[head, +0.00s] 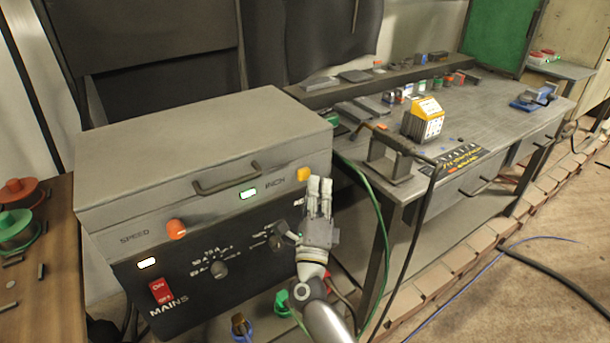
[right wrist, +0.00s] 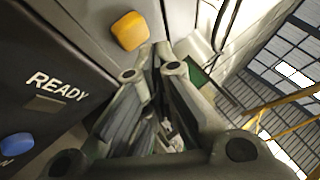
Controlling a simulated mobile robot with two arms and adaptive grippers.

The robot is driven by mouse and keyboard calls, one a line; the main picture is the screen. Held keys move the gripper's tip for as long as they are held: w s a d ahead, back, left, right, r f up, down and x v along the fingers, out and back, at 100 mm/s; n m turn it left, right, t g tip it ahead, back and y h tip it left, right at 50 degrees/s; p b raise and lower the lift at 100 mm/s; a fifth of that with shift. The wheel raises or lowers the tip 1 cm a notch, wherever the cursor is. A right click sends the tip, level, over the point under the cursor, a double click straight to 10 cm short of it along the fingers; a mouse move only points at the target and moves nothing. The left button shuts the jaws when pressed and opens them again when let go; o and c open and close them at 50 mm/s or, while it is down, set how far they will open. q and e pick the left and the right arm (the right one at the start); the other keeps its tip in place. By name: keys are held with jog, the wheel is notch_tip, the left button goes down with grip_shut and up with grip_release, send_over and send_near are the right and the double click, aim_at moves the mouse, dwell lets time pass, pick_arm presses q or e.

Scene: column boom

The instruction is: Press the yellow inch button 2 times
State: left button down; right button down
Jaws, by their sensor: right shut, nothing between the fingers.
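The yellow inch button (head: 303,174) sits at the upper right of the grey control box's front, beside the word INCH. It also shows in the right wrist view (right wrist: 130,31), just beyond my fingertips. My right gripper (head: 319,184) is shut and empty. In the head view its fingertips are just right of and slightly below the button. In the wrist view the fingertips (right wrist: 160,50) lie close to the button's lower right edge; I cannot tell whether they touch it. My left gripper is not in view.
The control box (head: 190,145) carries an orange SPEED knob (head: 176,229), a red MAINS switch (head: 161,292), lit indicators and a drawer-like handle (head: 226,180). A workbench (head: 490,115) with tools stands to the right. Green and black cables hang between box and bench.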

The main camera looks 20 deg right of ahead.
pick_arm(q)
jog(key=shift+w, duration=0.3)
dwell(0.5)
pick_arm(e)
jog(key=shift+w, duration=0.1)
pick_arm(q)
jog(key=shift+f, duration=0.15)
pick_arm(e)
jog(key=shift+w+a, duration=0.1)
jog(key=shift+w, duration=0.25)
pick_arm(q)
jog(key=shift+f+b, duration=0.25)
jog(key=shift+b, duration=0.15)
pick_arm(e)
jog(key=shift+w, duration=0.5)
jog(key=shift+s, duration=0.2)
dwell(0.4)
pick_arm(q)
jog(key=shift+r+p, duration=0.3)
pick_arm(e)
jog(key=shift+s, duration=0.7)
jog(key=shift+s, duration=0.1)
